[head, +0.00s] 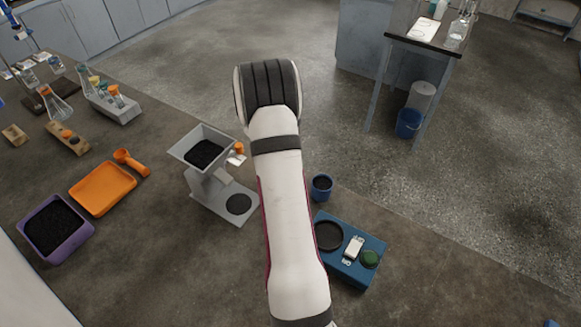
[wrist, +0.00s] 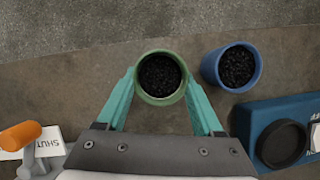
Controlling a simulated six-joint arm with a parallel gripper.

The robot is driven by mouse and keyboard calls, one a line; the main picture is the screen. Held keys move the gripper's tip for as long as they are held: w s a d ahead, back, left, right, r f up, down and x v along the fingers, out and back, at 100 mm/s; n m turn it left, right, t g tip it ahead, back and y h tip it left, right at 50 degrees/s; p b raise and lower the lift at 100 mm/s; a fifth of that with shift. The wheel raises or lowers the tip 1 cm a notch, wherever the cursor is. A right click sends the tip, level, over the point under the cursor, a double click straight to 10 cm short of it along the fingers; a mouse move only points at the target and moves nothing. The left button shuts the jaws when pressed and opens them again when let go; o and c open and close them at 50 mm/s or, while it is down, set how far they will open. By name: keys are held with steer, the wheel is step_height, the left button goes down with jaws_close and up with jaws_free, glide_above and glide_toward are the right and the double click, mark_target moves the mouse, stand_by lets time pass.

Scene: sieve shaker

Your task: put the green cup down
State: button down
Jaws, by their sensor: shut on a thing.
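The green cup (wrist: 160,101) is in the wrist view, upright and holding black grains. My gripper (wrist: 161,82) is shut on it, with one teal finger on each side. In the head view my arm hides the cup and the gripper. I cannot tell whether the cup's base touches the table.
A blue cup (wrist: 232,83) of black grains stands close right of the green cup; it also shows in the head view (head: 321,192). A blue device (head: 372,248) with a black disc stands right of my arm. A grey hopper stand (head: 215,190) is left.

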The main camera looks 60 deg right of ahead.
steer(key=shift+w+d+r, duration=0.1)
steer(key=shift+r, duration=1.3)
steer(key=s+r+n+t, duration=0.1)
steer(key=s+r+n, duration=0.1)
steer(key=s+r, duration=0.7)
steer(key=w+f, duration=0.8)
steer(key=shift+w+f, duration=0.1)
steer(key=shift+w, duration=0.1)
steer(key=shift+w+f, duration=0.15)
steer(key=shift+f, duration=0.95)
steer(key=shift+w+f, duration=0.1)
steer(key=shift+f, duration=0.95)
steer(key=shift+f, duration=0.1)
steer(key=shift+c, duration=0.2)
jaws_free()
